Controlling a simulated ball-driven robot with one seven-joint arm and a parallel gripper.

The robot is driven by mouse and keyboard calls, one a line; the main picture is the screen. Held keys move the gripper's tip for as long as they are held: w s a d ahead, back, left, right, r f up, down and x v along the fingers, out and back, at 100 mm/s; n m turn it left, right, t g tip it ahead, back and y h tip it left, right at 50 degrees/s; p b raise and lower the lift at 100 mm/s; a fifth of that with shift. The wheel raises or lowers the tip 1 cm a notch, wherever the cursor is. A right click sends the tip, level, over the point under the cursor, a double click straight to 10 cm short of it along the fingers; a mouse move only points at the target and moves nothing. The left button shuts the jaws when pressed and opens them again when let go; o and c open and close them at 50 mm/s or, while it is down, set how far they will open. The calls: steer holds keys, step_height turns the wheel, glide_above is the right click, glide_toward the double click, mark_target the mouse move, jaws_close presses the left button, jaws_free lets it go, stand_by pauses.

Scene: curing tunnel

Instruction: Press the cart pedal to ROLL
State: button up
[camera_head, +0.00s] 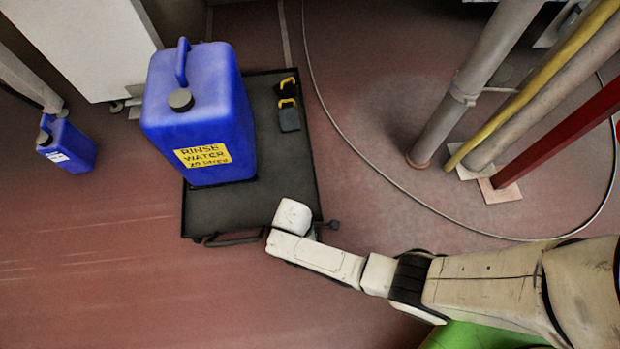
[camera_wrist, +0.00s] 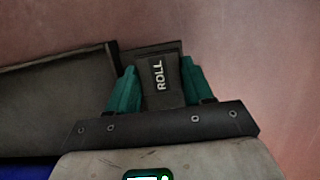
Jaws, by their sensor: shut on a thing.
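The cart (camera_head: 225,211) is a low dark platform with a raised rim in the head view. Its deck also shows at the left of the wrist view (camera_wrist: 55,105). A dark pedal (camera_wrist: 160,97) marked ROLL shows in the wrist view at the cart's edge. My gripper (camera_wrist: 159,82) has its two teal fingers on either side of the pedal and is shut on it. In the head view, my white wrist is over the cart's near right corner and hides the fingers. I cannot tell how far the pedal is pressed.
A large blue RINSE WATER container (camera_head: 205,115) stands on the cart. Dark blocks with yellow handles (camera_head: 288,110) sit beside it. A smaller blue container (camera_head: 68,145) is on the floor at left. Pipes (camera_head: 470,85) stand at right. A cable (camera_head: 345,135) curves across the floor.

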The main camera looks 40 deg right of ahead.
steer(key=shift+s+d+t+y+p, duration=0.15)
steer(key=shift+t+y+p, duration=0.25)
steer(key=shift+y+p, duration=0.25)
steer(key=shift+f+t+y+p, duration=0.4)
steer(key=shift+t+y+p, duration=0.05)
steer(key=shift+t+y, duration=0.1)
steer(key=o, duration=1)
steer(key=shift+d, duration=0.1)
steer(key=shift+o, duration=0.2)
step_height(320, 180, up, 11)
steer(key=p, duration=0.7)
steer(key=shift+f, duration=0.15)
